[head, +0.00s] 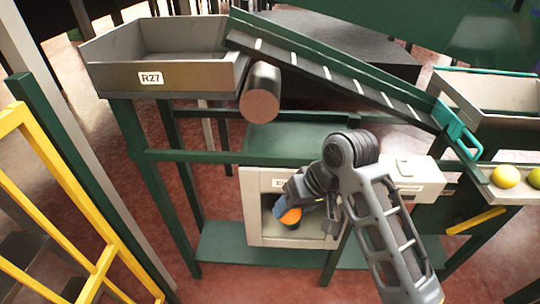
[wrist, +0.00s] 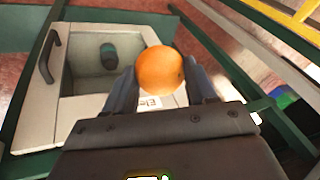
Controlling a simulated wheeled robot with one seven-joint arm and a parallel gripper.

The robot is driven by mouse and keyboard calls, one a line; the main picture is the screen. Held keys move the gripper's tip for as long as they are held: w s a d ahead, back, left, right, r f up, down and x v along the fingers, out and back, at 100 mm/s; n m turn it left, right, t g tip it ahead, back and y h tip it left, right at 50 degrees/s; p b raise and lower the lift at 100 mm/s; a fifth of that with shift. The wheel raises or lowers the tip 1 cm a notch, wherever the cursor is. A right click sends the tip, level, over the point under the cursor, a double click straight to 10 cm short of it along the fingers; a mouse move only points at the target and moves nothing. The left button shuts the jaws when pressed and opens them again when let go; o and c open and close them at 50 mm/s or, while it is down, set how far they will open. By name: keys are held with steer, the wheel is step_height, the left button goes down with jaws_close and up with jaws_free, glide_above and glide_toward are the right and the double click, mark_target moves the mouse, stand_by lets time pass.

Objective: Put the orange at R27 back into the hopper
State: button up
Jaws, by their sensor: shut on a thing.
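My gripper (head: 300,205) is shut on an orange (head: 290,216). In the wrist view the orange (wrist: 160,69) sits between the two fingers. In the head view the held orange is in front of the opening of a white box (head: 254,212) below the ramp. The wrist view shows the box's pale interior (wrist: 88,62), with a dark green round piece inside. The grey tray labelled R27 (head: 151,78) stands at the upper left, and its visible floor is bare. I cannot tell which container is the hopper.
A dark slatted ramp (head: 330,75) slopes down right from beside R27, with a grey cylinder (head: 260,93) below it. A pale bin (head: 490,92) and a teal bracket (head: 457,128) are at the right. Yellow rails (head: 50,165) stand left.

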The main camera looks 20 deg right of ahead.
steer(key=s+d+f, duration=0.2)
steer(key=f, duration=0.4)
steer(key=s+d+f, duration=0.2)
steer(key=s+f, duration=0.1)
steer(key=f, duration=0.4)
steer(key=shift+d, duration=0.3)
